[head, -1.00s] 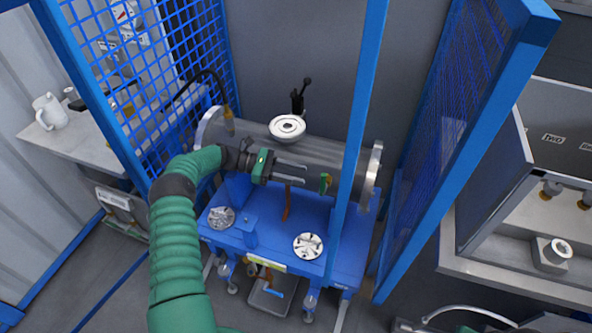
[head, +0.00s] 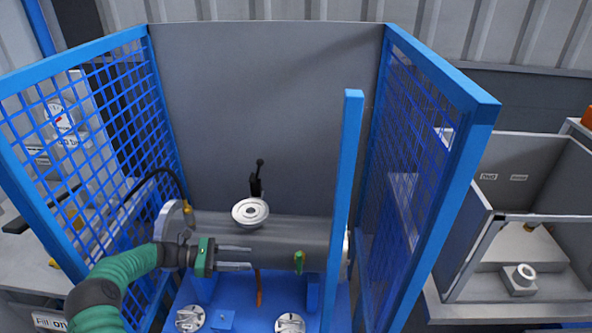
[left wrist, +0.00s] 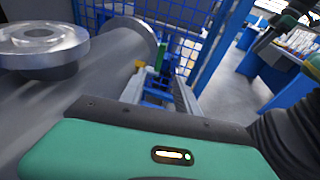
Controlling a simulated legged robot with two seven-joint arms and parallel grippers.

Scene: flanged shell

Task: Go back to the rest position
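The flanged shell (head: 290,240) is a grey horizontal cylinder on a blue stand (head: 250,310), with a round end flange (head: 172,222) at left. A pale round flange (head: 250,211) sits on its top; it also shows in the left wrist view (left wrist: 42,40). My left gripper (head: 251,258) is in front of the shell, below and slightly left of the top flange. Its two fingers point right with an empty gap between them. In the left wrist view, the fingers (left wrist: 160,92) are also apart. My right gripper is not seen.
Blue mesh panels stand left (head: 120,130) and right (head: 415,170), with a grey wall behind. A blue post (head: 343,200) rises in front of the shell's right end. A small green handle (head: 298,261) is right of my fingers. A grey open cabinet (head: 520,240) stands far right.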

